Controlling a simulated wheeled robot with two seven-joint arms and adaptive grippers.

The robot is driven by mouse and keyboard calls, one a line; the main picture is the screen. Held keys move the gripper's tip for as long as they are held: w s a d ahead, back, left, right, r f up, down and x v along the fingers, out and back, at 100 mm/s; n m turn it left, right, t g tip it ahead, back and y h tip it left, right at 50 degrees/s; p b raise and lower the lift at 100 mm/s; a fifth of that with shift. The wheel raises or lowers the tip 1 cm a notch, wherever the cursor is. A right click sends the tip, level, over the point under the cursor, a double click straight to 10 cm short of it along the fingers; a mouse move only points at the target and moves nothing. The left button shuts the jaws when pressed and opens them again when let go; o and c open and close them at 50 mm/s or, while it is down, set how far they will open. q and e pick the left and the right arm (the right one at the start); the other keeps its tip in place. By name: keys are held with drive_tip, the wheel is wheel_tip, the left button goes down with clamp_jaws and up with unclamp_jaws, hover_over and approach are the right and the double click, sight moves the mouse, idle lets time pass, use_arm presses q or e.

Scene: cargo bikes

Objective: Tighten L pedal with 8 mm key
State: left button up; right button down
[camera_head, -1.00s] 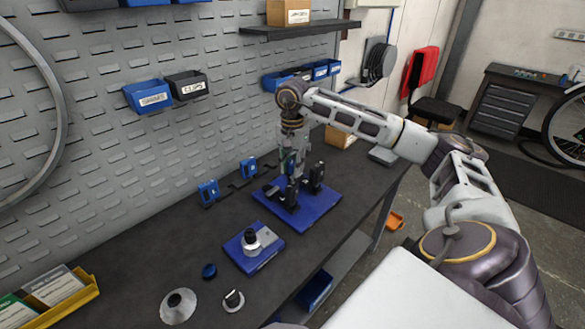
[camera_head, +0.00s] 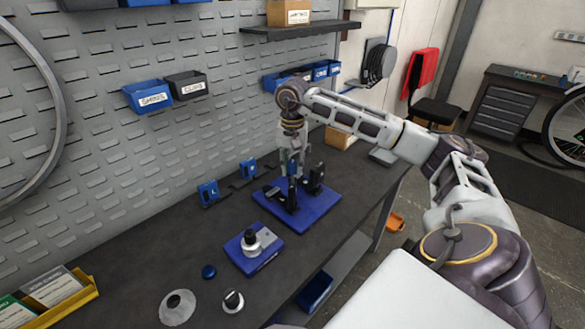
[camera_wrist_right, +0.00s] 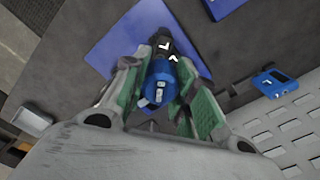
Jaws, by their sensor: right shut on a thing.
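My right gripper (camera_head: 291,178) points down over the blue base plate (camera_head: 315,209) on the bench. In the right wrist view its green-padded fingers (camera_wrist_right: 162,95) are shut on a blue-topped tool (camera_wrist_right: 159,84), which looks like the key. White marks show on its top. Just beyond it is a black part with white arrow marks (camera_wrist_right: 165,45), perhaps the pedal. Black upright parts (camera_head: 316,177) stand on the plate beside the gripper. The tool's lower end is hidden, so I cannot tell how it meets the black part. My left gripper is out of view.
A second blue plate (camera_head: 238,259) bears a silver and black part. A blue cap (camera_head: 209,271), a silver disc (camera_head: 178,306) and a small round part (camera_head: 233,300) lie nearer. Two blue holders (camera_head: 208,193) (camera_head: 248,168) stand by the pegboard. A yellow tray (camera_head: 75,300) lies at left.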

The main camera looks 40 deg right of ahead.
drive_tip(key=shift+s+f, duration=0.15)
drive_tip(key=shift+f, duration=0.15)
drive_tip(key=shift+n, duration=1.9)
drive_tip(key=shift+r, duration=0.3)
drive_tip(key=shift+r, duration=0.5)
